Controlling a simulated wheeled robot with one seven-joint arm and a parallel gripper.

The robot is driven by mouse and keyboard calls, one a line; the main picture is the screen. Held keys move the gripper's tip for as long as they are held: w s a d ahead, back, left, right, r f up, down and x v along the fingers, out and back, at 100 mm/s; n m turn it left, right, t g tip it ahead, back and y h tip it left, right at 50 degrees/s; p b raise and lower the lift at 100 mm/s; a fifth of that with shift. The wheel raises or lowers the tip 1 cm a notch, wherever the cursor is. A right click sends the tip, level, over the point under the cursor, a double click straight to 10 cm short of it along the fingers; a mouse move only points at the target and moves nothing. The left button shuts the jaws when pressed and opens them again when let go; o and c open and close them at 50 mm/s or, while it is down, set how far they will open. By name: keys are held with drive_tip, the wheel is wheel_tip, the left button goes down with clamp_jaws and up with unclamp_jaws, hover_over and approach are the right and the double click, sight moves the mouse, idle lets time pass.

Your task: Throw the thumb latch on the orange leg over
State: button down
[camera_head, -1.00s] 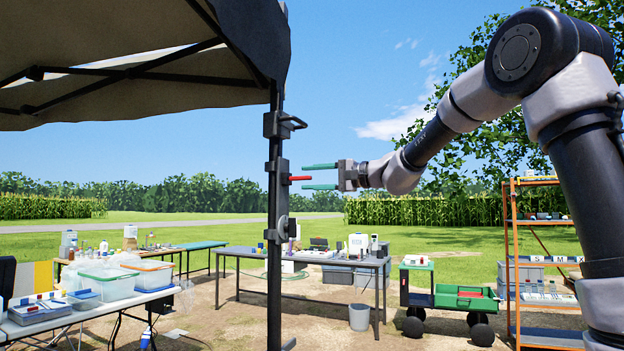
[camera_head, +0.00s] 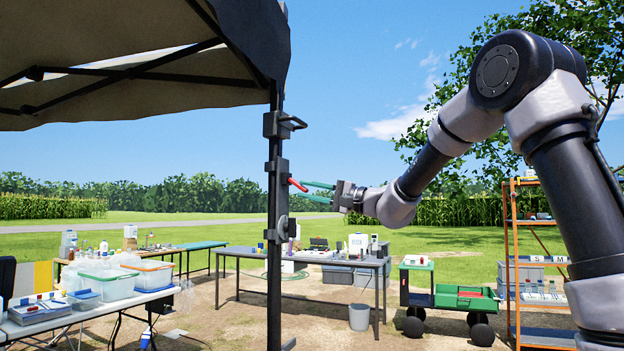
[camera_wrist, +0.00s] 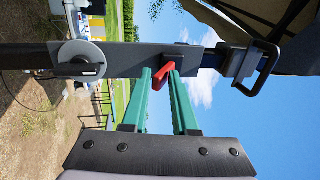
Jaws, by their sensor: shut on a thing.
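The thumb latch is a red lever (camera_head: 296,184) on a dark block on the tent's leg (camera_head: 274,230), which looks dark grey here, not orange. The lever slants down to the right from its pivot. In the wrist view the red lever (camera_wrist: 167,71) lies between the green fingertips and tilts toward the left finger. My gripper (camera_head: 305,190) comes from the right, tilted, with its fingers on the lever. In the wrist view my gripper (camera_wrist: 161,80) is shut on the lever, its fingers held apart by it. The lever's far contact face is hidden.
A black loop handle (camera_head: 291,122) juts from the leg above the latch. A round grey knob (camera_head: 283,228) sits below it. The tent canopy (camera_head: 130,70) hangs at upper left. Tables, a cart (camera_head: 450,300) and an orange shelf (camera_head: 512,260) stand behind. Open air surrounds my arm.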

drive_tip(key=shift+f, duration=0.15)
drive_tip(key=shift+w+a+f+t+y, duration=0.15)
drive_tip(key=shift+a+f+y, duration=0.35)
drive_tip(key=shift+f, duration=0.1)
drive_tip(key=shift+w+a+f+t+y, duration=0.1)
drive_tip(key=shift+a+f+t+y, duration=0.05)
drive_tip(key=shift+a+f+y, duration=0.35)
drive_tip(key=c, duration=1)
unclamp_jaws()
drive_tip(key=shift+o, duration=1)
drive_tip(key=shift+a+f, duration=0.1)
drive_tip(key=shift+f, duration=0.05)
drive_tip(key=v, duration=1)
drive_tip(key=shift+d, duration=0.45)
